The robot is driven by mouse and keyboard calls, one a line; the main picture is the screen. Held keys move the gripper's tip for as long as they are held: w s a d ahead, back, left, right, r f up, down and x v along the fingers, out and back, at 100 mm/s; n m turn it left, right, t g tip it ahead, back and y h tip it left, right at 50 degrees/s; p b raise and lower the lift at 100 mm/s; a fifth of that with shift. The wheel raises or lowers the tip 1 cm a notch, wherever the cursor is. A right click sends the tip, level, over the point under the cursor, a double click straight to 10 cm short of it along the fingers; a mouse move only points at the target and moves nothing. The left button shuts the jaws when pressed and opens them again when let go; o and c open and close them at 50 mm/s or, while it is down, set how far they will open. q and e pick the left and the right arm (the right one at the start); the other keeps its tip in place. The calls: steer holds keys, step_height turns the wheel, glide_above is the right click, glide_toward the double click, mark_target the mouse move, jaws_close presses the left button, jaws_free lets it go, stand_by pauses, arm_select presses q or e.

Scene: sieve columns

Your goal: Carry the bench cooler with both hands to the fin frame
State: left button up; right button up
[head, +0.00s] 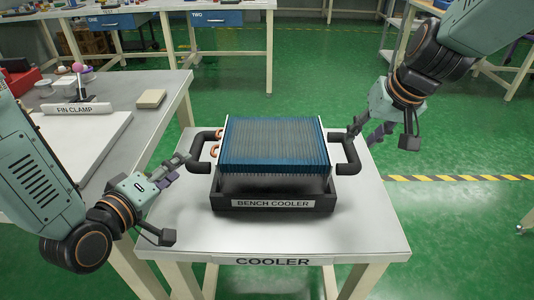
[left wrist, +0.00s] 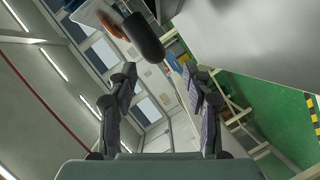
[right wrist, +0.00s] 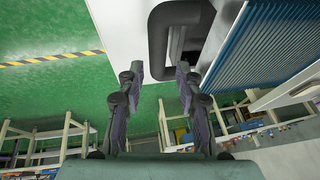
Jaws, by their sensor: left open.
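The bench cooler (head: 272,145), a blue finned block with copper pipe bends and a black handle on each side, sits on a black base labelled BENCH COOLER on the white table. My left gripper (head: 172,200) is open beside the left handle (head: 201,152), one finger close to it; contact is unclear. In the left wrist view a black handle end (left wrist: 143,37) shows ahead of the fingers. My right gripper (head: 381,135) is open above and beside the right handle (head: 348,155). In the right wrist view that handle (right wrist: 158,45) lies ahead of the open fingers.
The cooler's table (head: 300,235) is otherwise clear. Benches stand behind. Green floor (head: 300,75) is open behind and to the right.

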mark_target(196, 153)
arm_select(q)
steer(key=shift+d+r, duration=0.1)
steer(key=shift+d, duration=0.05)
arm_select(e)
steer(key=shift+s+d, duration=0.1)
arm_select(q)
steer(key=shift+w+d, duration=0.35)
steer(key=shift+w, duration=0.15)
arm_select(e)
steer(key=shift+f, duration=0.6)
arm_select(q)
steer(key=x, duration=0.5)
steer(key=shift+a, duration=0.1)
arm_select(e)
steer(key=x, duration=0.5)
steer(key=shift+w, duration=0.25)
arm_select(q)
steer(key=shift+w+d, duration=0.25)
steer(key=shift+w, duration=0.3)
arm_select(e)
steer(key=shift+w+f, duration=0.15)
steer(key=shift+f, duration=0.3)
arm_select(q)
steer(key=shift+w, duration=0.1)
arm_select(e)
steer(key=shift+w, duration=0.1)
